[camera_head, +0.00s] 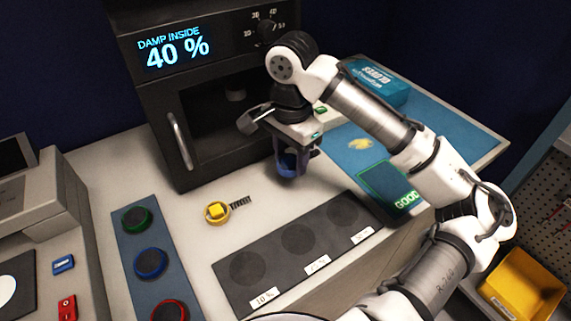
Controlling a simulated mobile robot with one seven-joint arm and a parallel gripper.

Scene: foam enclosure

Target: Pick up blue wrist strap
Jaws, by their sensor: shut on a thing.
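A blue wrist strap (287,162) hangs in the jaws of my gripper (292,150). My gripper points down in the middle of the view, above the white bench and in front of the dark cabinet, and it is shut on the strap. The strap seems to be clear of the bench, but the exact gap is hard to tell. The fingers hide part of the strap.
A dark cabinet (160,110) stands behind. A yellow ring-shaped item (217,212) lies at left of my gripper. A dark mat with round marks (265,290) lies in front. A blue mat (440,115) and a blue gloves box (378,84) are at right.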

